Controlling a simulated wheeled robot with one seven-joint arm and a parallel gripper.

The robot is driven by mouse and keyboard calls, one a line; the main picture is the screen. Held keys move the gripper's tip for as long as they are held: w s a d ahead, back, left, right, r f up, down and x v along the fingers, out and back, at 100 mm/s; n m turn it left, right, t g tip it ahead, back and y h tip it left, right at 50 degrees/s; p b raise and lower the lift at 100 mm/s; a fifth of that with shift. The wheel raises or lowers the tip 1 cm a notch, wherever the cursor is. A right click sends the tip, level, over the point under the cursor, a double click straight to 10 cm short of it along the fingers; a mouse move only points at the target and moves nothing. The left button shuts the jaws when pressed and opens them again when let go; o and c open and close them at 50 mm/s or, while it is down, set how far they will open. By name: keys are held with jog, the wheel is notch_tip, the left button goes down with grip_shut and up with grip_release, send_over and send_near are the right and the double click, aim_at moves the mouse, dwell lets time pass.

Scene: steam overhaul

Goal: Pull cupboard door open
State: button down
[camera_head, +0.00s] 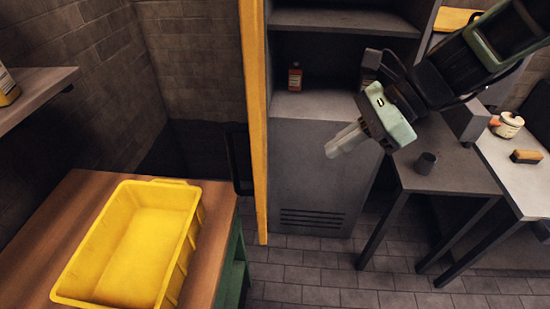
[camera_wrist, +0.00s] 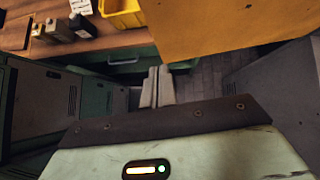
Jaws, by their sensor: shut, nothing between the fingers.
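The cupboard (camera_head: 320,185) is grey, with shelves in its upper part and a vented panel below. Its yellow door (camera_head: 255,120) stands swung out and shows nearly edge-on in the head view, with a dark handle (camera_head: 238,160) on its left face. The door also fills the top right of the wrist view (camera_wrist: 235,25). My gripper (camera_head: 334,149) is shut and empty, in front of the cupboard's lower panel and to the right of the door, apart from the handle. Its closed fingers also show in the wrist view (camera_wrist: 156,86).
A wooden table (camera_head: 85,190) with a yellow crate (camera_head: 190,235) stands left of the door. A small bottle (camera_head: 295,76) is on the cupboard shelf. Tiled floor (camera_head: 320,275) between is clear.

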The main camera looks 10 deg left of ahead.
jog(key=a+r+p+x, duration=0.2)
jog(key=p+x, duration=0.1)
jog(key=x, duration=0.8)
jog(key=shift+s, duration=0.25)
jog(key=shift+a+f, duration=0.15)
jog(key=s+a+m+t+b, duration=0.1)
jog(key=a+b, duration=0.1)
jog(key=a, duration=0.9)
jog(key=shift+s, duration=0.35)
jog(key=shift+d, duration=0.1)
